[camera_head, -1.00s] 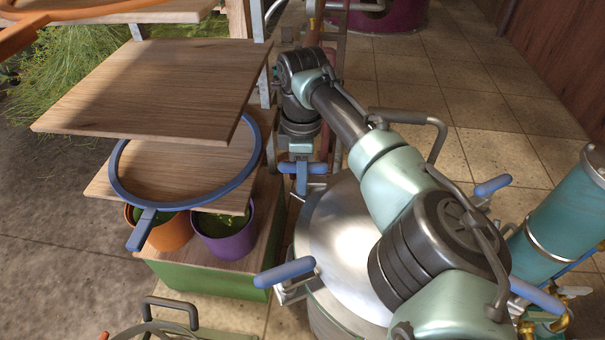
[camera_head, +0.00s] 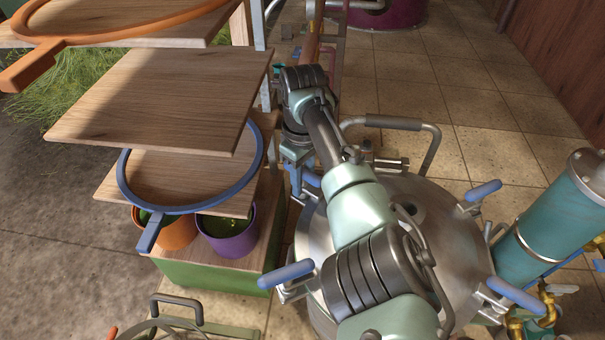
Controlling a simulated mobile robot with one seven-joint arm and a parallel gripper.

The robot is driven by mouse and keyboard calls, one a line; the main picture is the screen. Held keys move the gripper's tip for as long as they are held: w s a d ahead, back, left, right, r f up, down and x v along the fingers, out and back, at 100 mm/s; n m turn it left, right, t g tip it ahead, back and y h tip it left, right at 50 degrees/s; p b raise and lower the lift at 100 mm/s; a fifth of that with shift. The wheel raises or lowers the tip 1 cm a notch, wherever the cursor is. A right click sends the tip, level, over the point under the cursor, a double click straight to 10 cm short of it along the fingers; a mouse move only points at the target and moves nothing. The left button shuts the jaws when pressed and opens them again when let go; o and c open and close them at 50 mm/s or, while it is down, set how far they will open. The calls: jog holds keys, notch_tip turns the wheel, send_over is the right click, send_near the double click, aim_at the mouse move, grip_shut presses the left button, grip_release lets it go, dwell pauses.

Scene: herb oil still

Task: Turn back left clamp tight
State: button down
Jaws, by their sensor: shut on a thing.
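The still is a round steel vessel with a domed lid (camera_head: 451,236) and blue-handled clamps around its rim. The back left clamp's blue handle (camera_head: 312,179) shows in part at the lid's far left edge. My gripper (camera_head: 296,174) points down there and is shut on that handle; the fingertips and the clamp's metal body are mostly hidden. The front left clamp (camera_head: 287,274), back right clamp (camera_head: 483,191) and front right clamp (camera_head: 515,296) stand apart from my gripper. My arm crosses above the lid and hides its left middle.
A wooden shelf (camera_head: 150,95) stands close on the left, with a blue hoop (camera_head: 128,190) and an orange hoop (camera_head: 30,68). Pots (camera_head: 228,238) sit below. A grey bent handle (camera_head: 432,150) rises behind my arm. A teal cylinder (camera_head: 530,240) stands right.

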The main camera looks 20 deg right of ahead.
aim_at(303, 169)
jog(key=m+p, duration=0.1)
jog(key=m, duration=0.3)
jog(key=shift+m, duration=0.4)
jog(key=shift+s, duration=0.1)
dwell(0.3)
jog(key=c, duration=0.6)
grip_release()
jog(key=shift+c, duration=0.2)
jog(key=shift+r, duration=0.1)
jog(key=shift+r, duration=0.35)
notch_tip(303, 169, up, 12)
jog(key=shift+r+b, duration=0.1)
jog(key=shift+b, duration=1.05)
